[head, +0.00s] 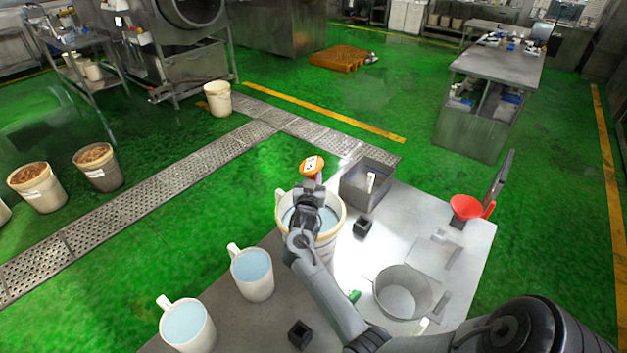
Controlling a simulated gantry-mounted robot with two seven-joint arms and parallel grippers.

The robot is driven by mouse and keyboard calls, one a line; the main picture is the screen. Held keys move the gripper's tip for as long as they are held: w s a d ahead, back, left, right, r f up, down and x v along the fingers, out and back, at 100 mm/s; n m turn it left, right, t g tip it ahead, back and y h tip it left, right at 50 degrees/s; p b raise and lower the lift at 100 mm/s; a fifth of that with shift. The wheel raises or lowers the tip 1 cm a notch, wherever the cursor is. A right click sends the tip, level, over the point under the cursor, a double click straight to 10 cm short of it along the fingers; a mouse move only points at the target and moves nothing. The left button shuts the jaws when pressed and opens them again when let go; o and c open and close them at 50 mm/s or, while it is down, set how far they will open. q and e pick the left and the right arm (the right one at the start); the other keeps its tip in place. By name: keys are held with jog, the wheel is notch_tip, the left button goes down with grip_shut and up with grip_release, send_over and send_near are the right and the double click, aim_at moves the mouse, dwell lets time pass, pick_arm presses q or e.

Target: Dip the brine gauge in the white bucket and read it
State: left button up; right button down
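The white bucket (334,240) stands on the steel table and holds pale blue liquid. My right gripper (311,187) is over it, its arm coming in from the lower right. An orange-headed gauge (312,164) with a white face shows just beyond the fingertips, above the bucket's far rim. The fingers appear closed on the gauge's upper part. Its lower part is hidden behind the gripper, so I cannot tell whether it touches the liquid. My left gripper is not in view.
Two white jugs (253,278) (188,327) with blue liquid stand left of the bucket. A grey bin (366,188), small black blocks (362,227) (300,334), a round pot (402,293) and a red-bowled scale (466,207) share the table. Green floor surrounds it.

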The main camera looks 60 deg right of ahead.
aim_at(313, 160)
notch_tip(313, 160, up, 9)
jog(key=p, duration=0.7)
jog(key=shift+w+r, duration=0.1)
dwell(0.4)
